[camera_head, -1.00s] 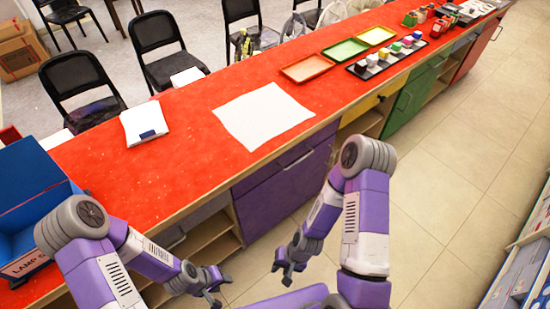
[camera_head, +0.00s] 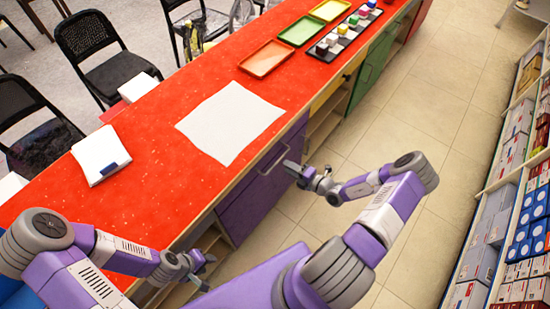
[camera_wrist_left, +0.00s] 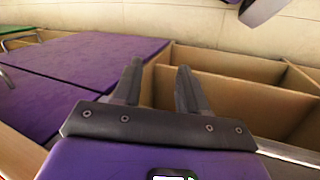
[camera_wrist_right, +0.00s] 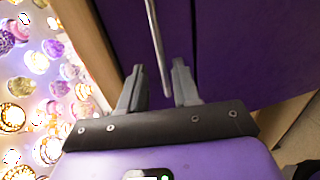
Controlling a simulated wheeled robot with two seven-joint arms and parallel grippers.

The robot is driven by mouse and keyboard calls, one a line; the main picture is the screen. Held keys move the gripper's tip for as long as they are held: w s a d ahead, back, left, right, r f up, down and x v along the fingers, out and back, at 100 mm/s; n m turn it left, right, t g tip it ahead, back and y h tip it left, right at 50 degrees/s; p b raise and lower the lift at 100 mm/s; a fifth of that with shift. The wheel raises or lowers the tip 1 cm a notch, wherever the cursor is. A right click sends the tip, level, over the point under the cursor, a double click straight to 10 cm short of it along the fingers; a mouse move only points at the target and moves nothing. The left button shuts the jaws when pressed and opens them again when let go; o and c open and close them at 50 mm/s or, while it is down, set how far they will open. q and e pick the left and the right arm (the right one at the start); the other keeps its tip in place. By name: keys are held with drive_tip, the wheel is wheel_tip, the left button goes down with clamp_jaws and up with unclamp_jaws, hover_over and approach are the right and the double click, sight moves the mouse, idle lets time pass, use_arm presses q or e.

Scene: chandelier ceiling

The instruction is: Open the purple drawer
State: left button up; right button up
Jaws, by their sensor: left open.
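The purple drawer (camera_head: 250,182) is in the upper front of the counter and looks shut, with a long metal handle (camera_head: 273,158) across it. My right gripper (camera_head: 293,172) is in front of the drawer, close to the handle. In the right wrist view the handle (camera_wrist_right: 156,45) runs along the line between the open fingers (camera_wrist_right: 159,75); I cannot tell whether they touch it. My left gripper (camera_head: 208,272) is open and empty at the lower left, near open shelving. The left wrist view shows its fingers (camera_wrist_left: 160,72) pointing toward the shelf compartments (camera_wrist_left: 225,95).
The red counter top (camera_head: 150,200) holds a white sheet (camera_head: 230,122), orange (camera_head: 266,58) and green (camera_head: 301,30) trays and a rack of small cubes (camera_head: 343,35). Stocked shelves (camera_head: 510,190) stand at the right. The tiled floor (camera_head: 400,120) between is clear.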

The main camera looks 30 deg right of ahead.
sight(277, 162)
drive_tip(key=b+x, duration=0.1)
drive_tip(key=x, duration=0.5)
drive_tip(key=shift+w+a, duration=0.2)
drive_tip(key=shift+a, duration=0.05)
clamp_jaws()
